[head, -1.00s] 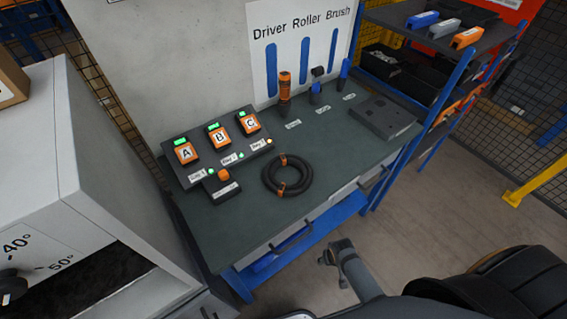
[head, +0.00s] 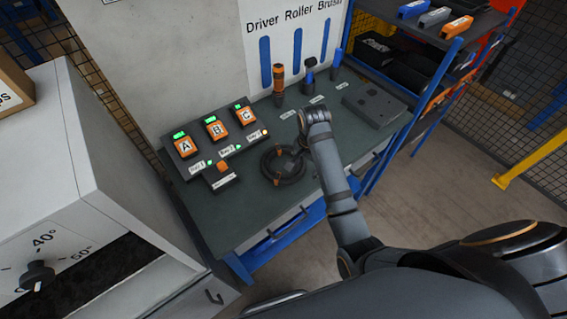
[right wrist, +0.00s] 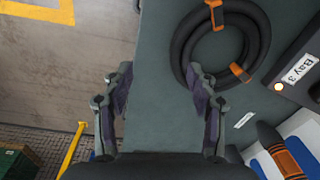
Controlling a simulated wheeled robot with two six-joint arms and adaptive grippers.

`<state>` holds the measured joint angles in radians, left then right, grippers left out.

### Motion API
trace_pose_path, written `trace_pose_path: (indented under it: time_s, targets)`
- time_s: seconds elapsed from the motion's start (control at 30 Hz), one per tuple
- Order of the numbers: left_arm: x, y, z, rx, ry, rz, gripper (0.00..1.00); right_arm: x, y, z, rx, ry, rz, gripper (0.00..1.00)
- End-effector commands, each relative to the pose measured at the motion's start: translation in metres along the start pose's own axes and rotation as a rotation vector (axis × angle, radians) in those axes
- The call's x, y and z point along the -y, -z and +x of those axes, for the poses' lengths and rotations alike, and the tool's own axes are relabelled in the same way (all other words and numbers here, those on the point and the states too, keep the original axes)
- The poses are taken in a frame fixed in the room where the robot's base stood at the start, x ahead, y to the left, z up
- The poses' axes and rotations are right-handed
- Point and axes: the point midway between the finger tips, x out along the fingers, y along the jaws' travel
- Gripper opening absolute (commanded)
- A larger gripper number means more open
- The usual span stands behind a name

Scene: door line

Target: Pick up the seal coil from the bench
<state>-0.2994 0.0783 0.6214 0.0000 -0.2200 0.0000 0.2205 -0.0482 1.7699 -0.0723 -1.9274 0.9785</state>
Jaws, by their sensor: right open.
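The seal coil (head: 266,164), a black ring with orange bands, lies flat on the dark green bench (head: 235,205). In the right wrist view the coil (right wrist: 262,38) is at the top right. My right gripper (head: 299,144) is above the bench at the coil's far right side and partly hides it in the head view. In the right wrist view the gripper (right wrist: 160,85) is open and empty between its fingers. Its right finger overlaps the coil's lower left edge in the picture; I cannot tell whether they touch. My left gripper is not in view.
A bay panel (head: 212,148) with A, B and C units sits left of the coil. An orange-handled tool (head: 279,85) and other tools stand at the back. A dark block (head: 374,105) lies at the right. A grey cabinet (head: 100,200) stands left of the bench.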

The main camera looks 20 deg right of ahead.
Motion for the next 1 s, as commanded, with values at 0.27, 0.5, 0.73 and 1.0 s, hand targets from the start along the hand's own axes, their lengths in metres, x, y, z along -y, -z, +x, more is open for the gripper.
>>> trace_pose_path:
  time_s: [0.27, 0.5, 0.73, 1.0]
  targets:
    - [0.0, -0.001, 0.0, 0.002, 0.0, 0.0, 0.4, 0.043, 0.005, -0.028, 0.045, -0.046, 0.221, 0.58]
    - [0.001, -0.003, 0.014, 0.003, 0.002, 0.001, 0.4, 0.043, 0.004, -0.015, 0.046, -0.049, 0.228, 0.58]
    - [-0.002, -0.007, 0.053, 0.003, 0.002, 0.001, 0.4, 0.041, 0.002, 0.025, 0.046, -0.047, 0.227, 0.58]
    - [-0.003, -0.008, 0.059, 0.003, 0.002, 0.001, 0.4, 0.041, 0.001, 0.032, 0.046, -0.047, 0.226, 0.58]
